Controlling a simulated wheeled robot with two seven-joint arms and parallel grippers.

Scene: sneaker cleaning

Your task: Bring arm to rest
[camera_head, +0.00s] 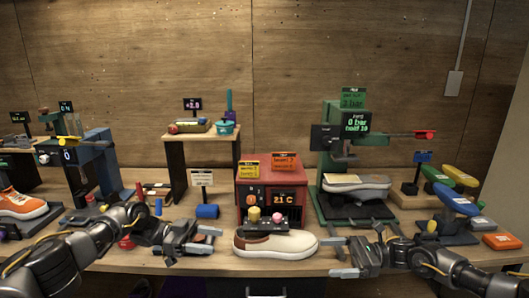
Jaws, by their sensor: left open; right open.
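My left gripper (212,240) is over the front of the bench, its jaws open and pointing right. My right gripper (332,257) is open, its jaws pointing left. Both look empty.
A red box (285,178) reading 21 C stands behind the sneaker. A green press (329,139) holds a grey sole (356,183) at the right. An orange sneaker (20,205) and a blue stand (98,155) are at the left. An orange box (502,241) lies far right.

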